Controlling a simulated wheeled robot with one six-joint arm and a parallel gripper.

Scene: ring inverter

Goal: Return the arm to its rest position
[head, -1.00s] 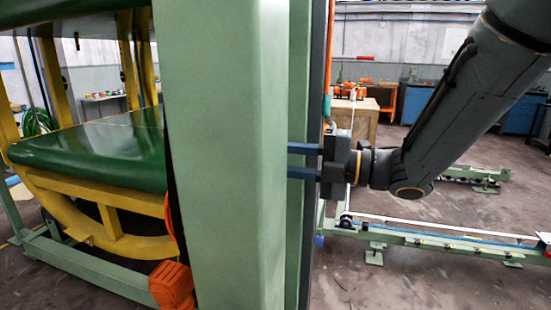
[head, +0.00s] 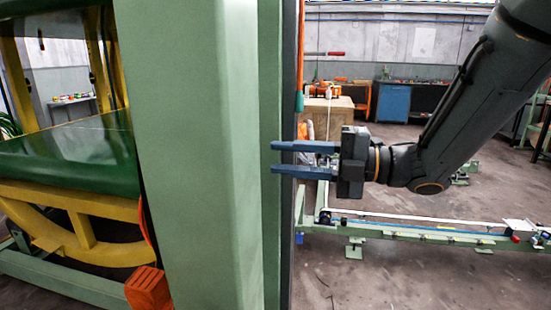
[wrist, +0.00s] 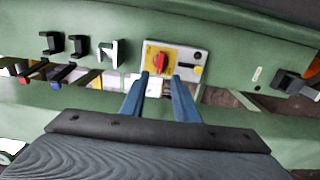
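My gripper (head: 274,157) is at the right edge of the green column (head: 195,150) in the head view. Its two blue fingers are apart and parallel, with nothing visible held between them. My dark grey arm (head: 455,110) reaches in from the upper right, bent at its lower joint. In the wrist view the fingertips of my gripper (wrist: 160,78) point at a yellow plate with a red rotary switch (wrist: 160,61) on a green panel (wrist: 225,55). The switch shows just beyond the fingertips, apparently clear of them. The head view does not show the switch.
Several black brackets (wrist: 78,47) are left of the switch. A low green rail (head: 410,230) runs along the floor at right. Floor is open beyond it, before blue cabinets (head: 393,101).

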